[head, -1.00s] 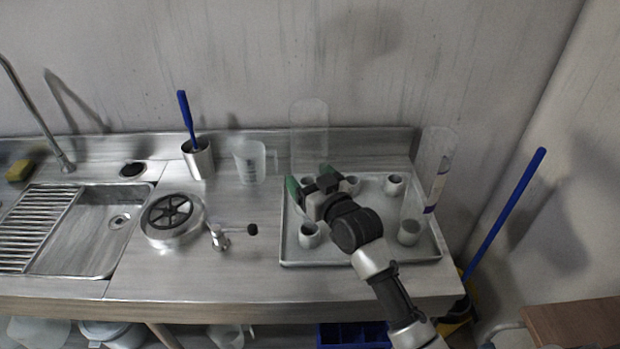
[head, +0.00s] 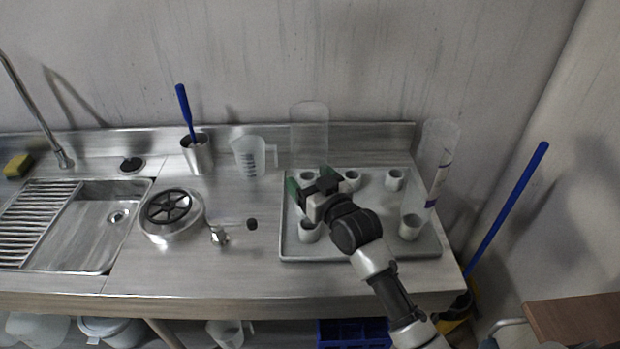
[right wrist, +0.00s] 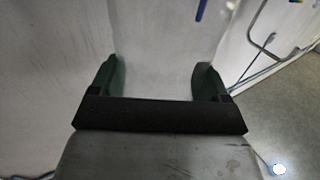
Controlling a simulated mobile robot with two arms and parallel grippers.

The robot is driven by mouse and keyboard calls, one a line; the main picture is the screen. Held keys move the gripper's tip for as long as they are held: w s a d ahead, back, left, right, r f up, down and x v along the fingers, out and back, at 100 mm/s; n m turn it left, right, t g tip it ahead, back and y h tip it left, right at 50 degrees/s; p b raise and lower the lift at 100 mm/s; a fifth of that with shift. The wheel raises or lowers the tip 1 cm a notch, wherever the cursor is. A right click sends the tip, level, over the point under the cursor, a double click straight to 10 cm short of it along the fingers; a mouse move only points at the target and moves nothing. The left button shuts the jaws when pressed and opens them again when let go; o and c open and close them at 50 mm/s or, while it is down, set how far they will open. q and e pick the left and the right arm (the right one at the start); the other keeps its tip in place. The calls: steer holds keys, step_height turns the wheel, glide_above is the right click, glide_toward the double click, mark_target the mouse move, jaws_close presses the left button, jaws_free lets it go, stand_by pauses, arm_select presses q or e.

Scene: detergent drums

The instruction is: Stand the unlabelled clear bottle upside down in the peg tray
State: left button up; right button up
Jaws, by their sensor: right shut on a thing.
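The unlabelled clear bottle (head: 309,130) stands roughly upright above the left part of the grey peg tray (head: 362,255), its broad flat end up. My right gripper (head: 308,181) is shut on it with green fingertips either side. In the right wrist view the fingertips (right wrist: 157,78) flank a faint see-through body. The bottle's lower end is hidden by the gripper, so I cannot tell whether it touches a peg. The front-left peg (head: 310,231) shows just below the gripper. A second clear bottle with a label (head: 438,172) stands over the front-right peg (head: 411,228). My left gripper is not in view.
Free pegs stand at the tray's back, including the back-right one (head: 394,180). A clear measuring jug (head: 249,158) and a steel cup (head: 197,155) with a blue-handled brush are left of the tray.

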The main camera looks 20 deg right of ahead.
steer(key=shift+f+b, duration=1)
steer(key=shift+f, duration=0.85)
steer(key=o, duration=0.9)
steer(key=shift+c, duration=0.2)
